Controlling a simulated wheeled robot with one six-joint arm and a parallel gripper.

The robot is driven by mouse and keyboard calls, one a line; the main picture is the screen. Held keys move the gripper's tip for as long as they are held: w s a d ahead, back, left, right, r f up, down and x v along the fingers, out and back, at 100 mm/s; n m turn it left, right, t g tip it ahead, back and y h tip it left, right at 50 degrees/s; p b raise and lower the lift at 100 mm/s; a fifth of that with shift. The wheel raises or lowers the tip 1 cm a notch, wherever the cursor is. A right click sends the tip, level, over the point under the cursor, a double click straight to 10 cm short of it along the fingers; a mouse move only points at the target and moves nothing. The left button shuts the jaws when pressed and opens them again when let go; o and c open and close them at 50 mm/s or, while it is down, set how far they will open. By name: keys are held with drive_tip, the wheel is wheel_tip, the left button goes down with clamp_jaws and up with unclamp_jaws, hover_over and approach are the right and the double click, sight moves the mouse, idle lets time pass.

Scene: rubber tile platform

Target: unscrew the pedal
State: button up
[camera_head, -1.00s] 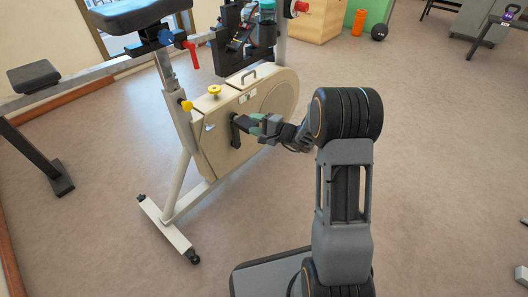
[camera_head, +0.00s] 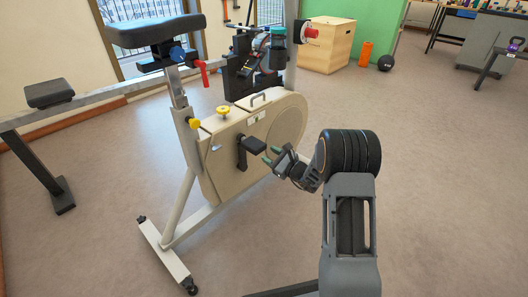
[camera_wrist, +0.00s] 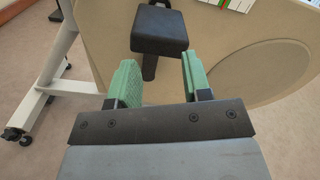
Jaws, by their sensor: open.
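The black pedal (camera_head: 255,145) is on its crank arm (camera_head: 241,156) at the side of the cream exercise bike (camera_head: 226,165). My gripper (camera_head: 270,155), with green finger pads, is open and empty just to the right of the pedal, apart from it. In the wrist view the pedal (camera_wrist: 160,30) lies beyond the fingertips, near the top middle, with a gap before my gripper (camera_wrist: 160,72). The crank shows below the pedal there. The joint between pedal and crank is not clearly visible.
A seat (camera_head: 145,30) and yellow knobs (camera_head: 223,111) are above left. A wooden box (camera_head: 328,47), an orange cylinder (camera_head: 366,54) and a black kettlebell (camera_head: 386,63) are at the back. The floor at right is clear.

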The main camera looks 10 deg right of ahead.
sight(262, 150)
drive_tip(key=shift+r+m+p, duration=0.45)
drive_tip(key=shift+m+p, duration=1.45)
drive_tip(key=shift+p, duration=0.1)
drive_tip(key=m+p, duration=0.4)
drive_tip(key=m, duration=0.1)
drive_tip(key=shift+m, duration=0.3)
drive_tip(key=m+p, duration=0.3)
drive_tip(key=m, duration=0.2)
drive_tip(key=shift+f, duration=0.15)
drive_tip(key=m+p, duration=0.3)
drive_tip(key=m, duration=0.4)
drive_tip(key=shift+f, duration=0.15)
drive_tip(key=shift+w+a+f+m, duration=0.2)
drive_tip(key=shift+m, duration=0.2)
drive_tip(key=shift+b+x, duration=0.4)
drive_tip(key=shift+x, duration=0.65)
drive_tip(key=shift+w+a, duration=0.4)
drive_tip(key=shift+w, duration=0.2)
